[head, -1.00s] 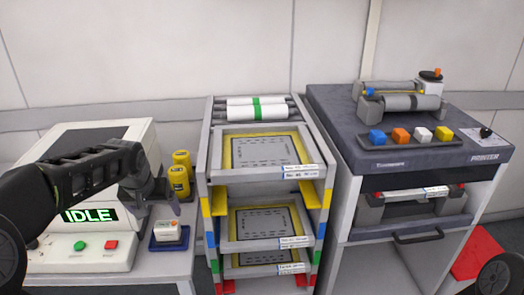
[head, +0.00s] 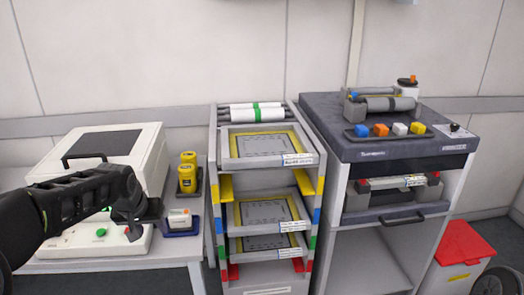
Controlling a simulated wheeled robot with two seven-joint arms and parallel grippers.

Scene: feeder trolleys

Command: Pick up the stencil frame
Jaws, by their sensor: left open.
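Stencil frames lie in a rack in the middle of the head view: one on top (head: 265,146), one on a middle shelf (head: 264,213) and one below it (head: 266,243). Each has a grey rim, a yellow border, a dark patterned sheet and a white label at its front edge. The labels are too small to read. My left gripper (head: 136,226) is open and empty, over the front of the white machine, left of the rack and apart from the frames. My right gripper is not in view.
The white machine (head: 120,138) stands on a left table with yellow bottles (head: 187,176) and a blue tray (head: 183,231). The printer (head: 385,148) stands right of the rack, with a red bin (head: 462,245) beyond it. White rollers (head: 257,113) lie behind the top frame.

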